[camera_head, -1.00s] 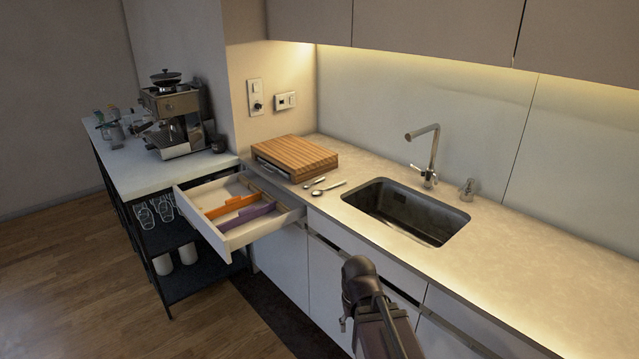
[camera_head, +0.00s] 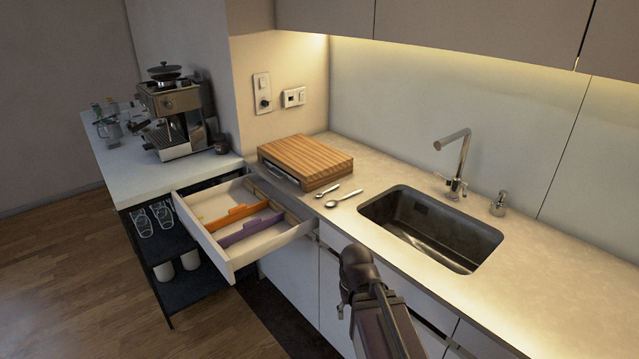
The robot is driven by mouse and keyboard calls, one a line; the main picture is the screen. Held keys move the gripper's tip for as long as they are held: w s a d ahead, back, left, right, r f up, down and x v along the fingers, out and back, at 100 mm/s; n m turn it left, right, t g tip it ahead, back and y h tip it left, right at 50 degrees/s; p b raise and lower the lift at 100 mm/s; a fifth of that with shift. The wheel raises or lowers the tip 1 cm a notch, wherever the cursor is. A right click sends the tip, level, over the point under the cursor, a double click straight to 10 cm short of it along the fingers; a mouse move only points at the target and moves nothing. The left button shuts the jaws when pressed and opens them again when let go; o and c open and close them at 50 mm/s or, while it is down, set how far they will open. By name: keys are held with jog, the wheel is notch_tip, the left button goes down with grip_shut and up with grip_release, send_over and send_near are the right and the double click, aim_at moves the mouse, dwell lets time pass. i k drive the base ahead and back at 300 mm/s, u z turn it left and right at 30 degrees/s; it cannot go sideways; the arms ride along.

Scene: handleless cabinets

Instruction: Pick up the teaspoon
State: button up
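Two metal spoons lie on the countertop between the wooden cutting board and the sink. The smaller one, which looks like the teaspoon (camera_head: 327,190), lies closer to the board. The larger spoon (camera_head: 345,198) lies just beside it, nearer the sink. Both lie flat with their handles pointing right and away from me. My gripper (camera_head: 343,304) is at the lower middle, in front of the cabinet fronts and below the counter edge, apart from both spoons. My dark arm hides most of it, and its fingers are too small to read.
An open drawer (camera_head: 252,246) with orange and purple pieces inside juts out left of the spoons. The cutting board (camera_head: 306,160) stands behind them. The sink (camera_head: 398,232) and faucet (camera_head: 456,160) are to the right. A side shelf (camera_head: 110,170) carries a coffee machine (camera_head: 172,115).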

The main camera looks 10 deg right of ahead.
aim_at(318, 194)
jog(key=i, duration=0.9)
jog(key=z, duration=0.05)
